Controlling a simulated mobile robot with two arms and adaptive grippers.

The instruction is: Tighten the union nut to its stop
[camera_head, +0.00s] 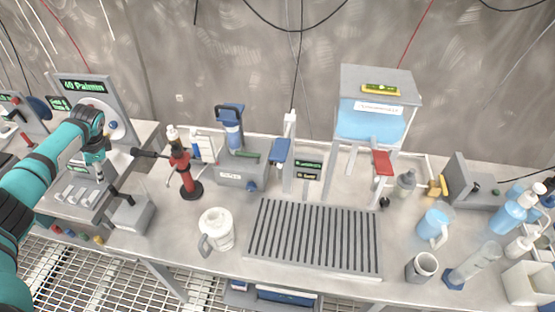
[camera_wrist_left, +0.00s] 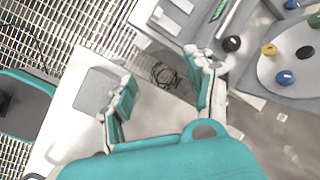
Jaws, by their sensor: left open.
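I cannot make out the union nut with certainty in either view. My left gripper (camera_head: 98,166) is at the left of the head view, over the left bench, in front of a grey panel (camera_head: 86,92) with a green display. In the left wrist view my left gripper (camera_wrist_left: 163,88) has its two fingers well apart, with nothing held between them. A dark, blurred wiry shape (camera_wrist_left: 165,75) shows beyond the gap between the fingers. A red stand (camera_head: 188,172) with a dark horizontal bar stands to the right of the gripper. My right gripper is in neither view.
A grey box (camera_head: 131,214) sits near the bench's front left. A white jug (camera_head: 216,230) and a slotted grey drain tray (camera_head: 314,238) are in the middle. A tank with blue liquid (camera_head: 370,122) stands behind. Bottles and cups crowd the right. Grating floor (camera_head: 100,268) lies in front.

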